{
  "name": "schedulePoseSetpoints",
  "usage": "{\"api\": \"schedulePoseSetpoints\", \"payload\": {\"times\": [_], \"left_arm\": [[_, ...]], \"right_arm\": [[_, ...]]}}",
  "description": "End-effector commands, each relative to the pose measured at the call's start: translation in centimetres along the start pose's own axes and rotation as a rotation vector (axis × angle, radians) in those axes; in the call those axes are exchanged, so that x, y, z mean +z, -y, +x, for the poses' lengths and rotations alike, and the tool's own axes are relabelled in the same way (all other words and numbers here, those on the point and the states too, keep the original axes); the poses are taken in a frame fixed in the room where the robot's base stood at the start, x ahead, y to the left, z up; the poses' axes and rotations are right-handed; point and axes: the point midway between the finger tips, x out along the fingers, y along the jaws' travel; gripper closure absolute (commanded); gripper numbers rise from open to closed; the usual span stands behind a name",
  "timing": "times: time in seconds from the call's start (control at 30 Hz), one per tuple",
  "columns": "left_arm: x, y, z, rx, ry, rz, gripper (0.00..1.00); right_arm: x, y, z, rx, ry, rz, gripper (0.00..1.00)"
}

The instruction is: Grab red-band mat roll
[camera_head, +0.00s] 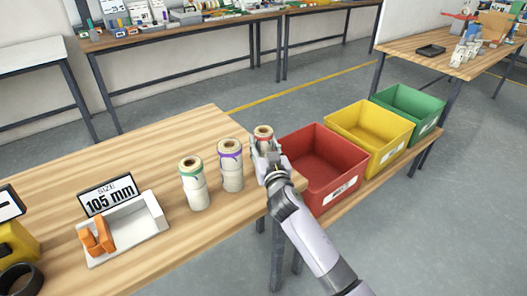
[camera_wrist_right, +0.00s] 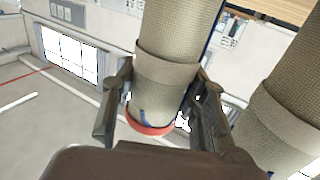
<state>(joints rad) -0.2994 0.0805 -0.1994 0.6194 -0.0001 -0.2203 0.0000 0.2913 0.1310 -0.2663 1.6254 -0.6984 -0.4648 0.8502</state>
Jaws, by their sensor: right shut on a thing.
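The red-band mat roll (camera_head: 263,133) stands upright near the right end of the wooden table. My right gripper (camera_head: 266,153) is at this roll, its arm coming in from the lower right. In the right wrist view the roll (camera_wrist_right: 170,85) with its red band runs between the two fingers of my right gripper (camera_wrist_right: 160,105), which is shut on it. Part of the roll is hidden behind the gripper in the head view. My left gripper is not in view.
A purple-band roll (camera_head: 230,165) stands close to the left of the held roll, and a green-band roll (camera_head: 194,184) stands farther left. Red (camera_head: 345,192), yellow (camera_head: 394,155) and green (camera_head: 430,124) bins stand right of the table. A "105 mm" sign (camera_head: 109,195) and white tray (camera_head: 152,238) are at left.

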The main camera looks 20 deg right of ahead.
Motion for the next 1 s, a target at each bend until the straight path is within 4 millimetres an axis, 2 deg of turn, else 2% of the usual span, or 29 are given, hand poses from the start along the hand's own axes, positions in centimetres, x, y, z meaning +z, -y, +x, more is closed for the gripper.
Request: {"api": "schedulePoseSetpoints", "payload": {"times": [0.4, 0.67, 0.87, 1.0], "left_arm": [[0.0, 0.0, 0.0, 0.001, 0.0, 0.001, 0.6], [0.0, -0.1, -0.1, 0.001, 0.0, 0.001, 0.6], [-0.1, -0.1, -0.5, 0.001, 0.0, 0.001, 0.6], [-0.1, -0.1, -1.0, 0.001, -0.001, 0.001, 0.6]], "right_arm": [[-0.1, 0.0, 0.0, 0.0, -0.002, 0.0, 0.93], [-0.2, 0.0, 0.0, 0.0, -0.002, 0.0, 0.93], [-1.9, 0.0, 0.0, 0.0, -0.005, 0.001, 0.93], [-4.7, 0.0, 0.0, 0.0, -0.008, 0.001, 0.93]]}}
